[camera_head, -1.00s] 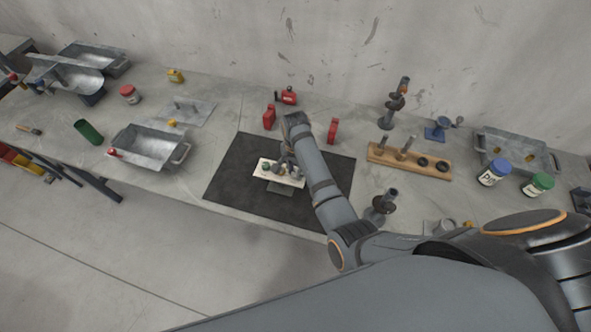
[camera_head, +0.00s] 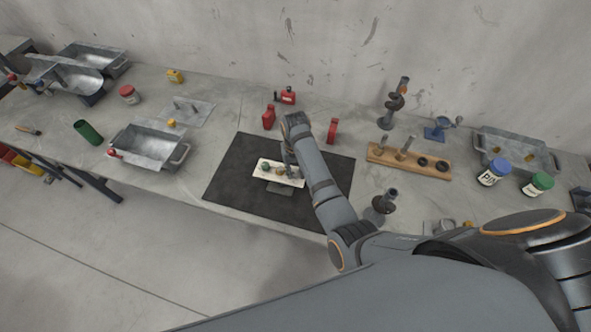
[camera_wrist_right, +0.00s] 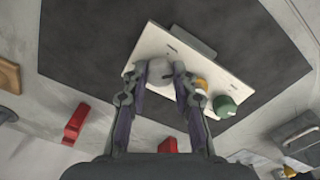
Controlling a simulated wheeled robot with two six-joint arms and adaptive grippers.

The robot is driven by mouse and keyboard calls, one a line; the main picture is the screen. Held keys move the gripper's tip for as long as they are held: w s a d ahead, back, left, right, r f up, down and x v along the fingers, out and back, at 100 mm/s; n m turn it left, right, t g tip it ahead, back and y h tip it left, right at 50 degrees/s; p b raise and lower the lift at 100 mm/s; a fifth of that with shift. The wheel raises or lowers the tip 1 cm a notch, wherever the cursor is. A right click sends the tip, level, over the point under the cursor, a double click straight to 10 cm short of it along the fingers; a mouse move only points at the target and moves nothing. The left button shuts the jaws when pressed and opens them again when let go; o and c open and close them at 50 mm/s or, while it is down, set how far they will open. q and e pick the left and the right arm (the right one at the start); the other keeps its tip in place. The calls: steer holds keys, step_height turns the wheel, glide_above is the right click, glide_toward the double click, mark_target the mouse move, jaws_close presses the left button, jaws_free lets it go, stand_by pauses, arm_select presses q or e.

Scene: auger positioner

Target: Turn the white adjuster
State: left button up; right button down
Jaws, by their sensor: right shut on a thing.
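A white panel (camera_head: 265,163) stands on a dark mat in the middle of the bench; it also shows in the right wrist view (camera_wrist_right: 150,38). The white adjuster (camera_wrist_right: 160,68) is a round knob on this panel, beside a yellow knob (camera_wrist_right: 201,84) and a green knob (camera_wrist_right: 225,105). My right gripper (camera_wrist_right: 160,76) is shut on the white adjuster, with one finger on each side. In the head view my right gripper (camera_head: 291,161) is over the panel's right part and hides the adjuster. My left gripper is not in view.
The black mat (camera_head: 228,180) is clear around the panel. Red bottles (camera_head: 268,117) (camera_head: 333,131) stand behind the mat. A metal tray (camera_head: 184,156) is at left, and a wooden rack (camera_head: 432,170) is at right.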

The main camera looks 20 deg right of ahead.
steer(key=n, duration=0.4)
steer(key=shift+n, duration=2.3)
steer(key=c, duration=1.1)
jaws_free()
steer(key=shift+a, duration=0.1)
steer(key=shift+o, duration=0.2)
